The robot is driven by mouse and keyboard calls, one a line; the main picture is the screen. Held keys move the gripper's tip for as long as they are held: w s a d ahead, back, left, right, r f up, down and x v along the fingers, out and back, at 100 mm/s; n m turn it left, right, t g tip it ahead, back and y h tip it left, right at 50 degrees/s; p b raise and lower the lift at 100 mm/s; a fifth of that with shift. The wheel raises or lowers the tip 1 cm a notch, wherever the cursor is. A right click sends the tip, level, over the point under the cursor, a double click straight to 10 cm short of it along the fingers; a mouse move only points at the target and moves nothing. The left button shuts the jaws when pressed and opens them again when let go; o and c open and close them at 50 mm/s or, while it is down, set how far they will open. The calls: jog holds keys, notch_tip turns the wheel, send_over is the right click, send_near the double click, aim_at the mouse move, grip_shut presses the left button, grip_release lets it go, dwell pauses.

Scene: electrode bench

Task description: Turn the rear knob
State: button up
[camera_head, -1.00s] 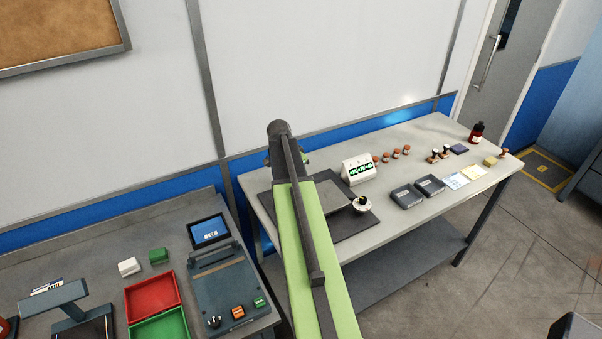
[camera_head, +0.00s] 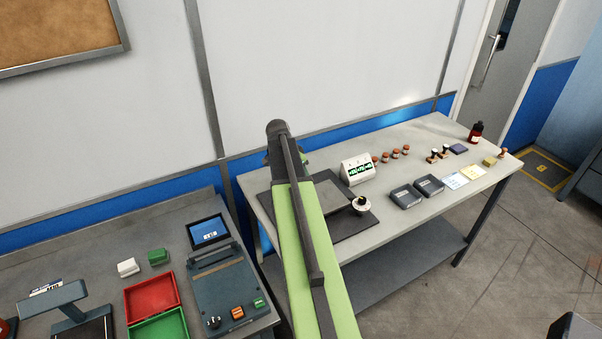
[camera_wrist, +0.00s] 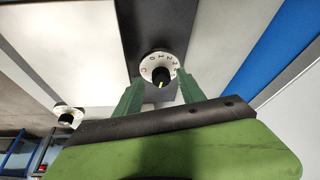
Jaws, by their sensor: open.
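The rear knob (camera_wrist: 160,76) has a white marked dial and a black grip with a yellow pointer line. In the wrist view it lies between the tips of my gripper (camera_wrist: 161,88). The two green fingers are apart, one on each side of the knob; whether they reach down around it I cannot tell. The front knob (camera_wrist: 67,116) shows at the left of the wrist view, and in the head view (camera_head: 361,205) at the plate's right corner. In the head view my arm hides the rear knob and most of my gripper.
A white meter with a green display (camera_head: 357,171) stands right of my arm on the bench (camera_head: 408,227). Dark trays (camera_head: 405,197), small jars and a red bottle (camera_head: 476,132) lie farther right. The wall is close behind. A second bench with red and green bins (camera_head: 152,297) stands left.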

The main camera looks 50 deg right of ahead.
jog(key=shift+r, duration=0.15)
jog(key=p+v, duration=1.6)
jog(key=v, duration=0.1)
